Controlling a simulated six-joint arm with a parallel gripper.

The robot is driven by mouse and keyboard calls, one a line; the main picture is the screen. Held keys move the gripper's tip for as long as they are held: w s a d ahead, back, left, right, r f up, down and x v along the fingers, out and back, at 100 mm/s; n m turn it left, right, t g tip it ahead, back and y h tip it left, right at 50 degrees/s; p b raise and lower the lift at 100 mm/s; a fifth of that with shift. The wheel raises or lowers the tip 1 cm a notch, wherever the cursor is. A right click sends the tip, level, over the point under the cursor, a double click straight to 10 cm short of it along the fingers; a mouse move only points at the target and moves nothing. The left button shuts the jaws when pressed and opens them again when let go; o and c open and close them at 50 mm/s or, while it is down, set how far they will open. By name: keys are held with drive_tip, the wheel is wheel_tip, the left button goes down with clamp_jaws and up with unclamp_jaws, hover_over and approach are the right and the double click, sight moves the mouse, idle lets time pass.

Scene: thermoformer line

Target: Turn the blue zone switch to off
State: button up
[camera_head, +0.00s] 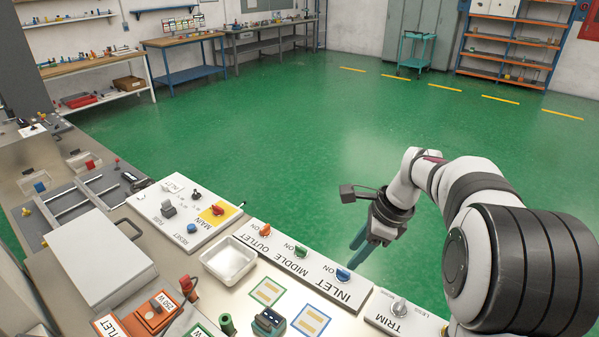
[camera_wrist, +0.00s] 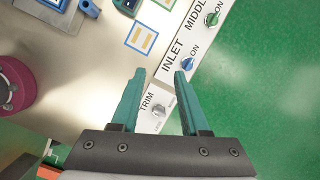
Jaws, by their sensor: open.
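The blue zone switch (camera_head: 343,274) is a small blue knob on the white panel labelled INLET, with ON printed beside it. In the wrist view the blue switch (camera_wrist: 187,63) shows just beyond the tip of the right finger, its handle lying at an angle. My gripper (camera_head: 361,240) has teal fingers and hangs above the panel's far edge, beside the switch. In the wrist view my gripper (camera_wrist: 160,75) is open with nothing between its fingers. I see no contact with the switch.
On the same panel are the green MIDDLE switch (camera_head: 301,250) and the orange OUTLET switch (camera_head: 265,230). A grey TRIM knob (camera_head: 399,307) sits to the right. A white tray (camera_head: 212,262) and a teal device (camera_head: 268,322) stand nearby. Green floor lies open beyond the panel.

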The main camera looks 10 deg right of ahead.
sight(344, 271)
drive_tip(key=w+d+f+m, duration=0.5)
drive_tip(key=w+d, duration=0.1)
drive_tip(key=d, duration=0.1)
drive_tip(key=shift+t, duration=0.4)
drive_tip(key=x, duration=1.5)
drive_tip(key=shift+a+f, duration=0.15)
drive_tip(key=shift+a, duration=0.15)
drive_tip(key=shift+c, duration=0.2)
clamp_jaws()
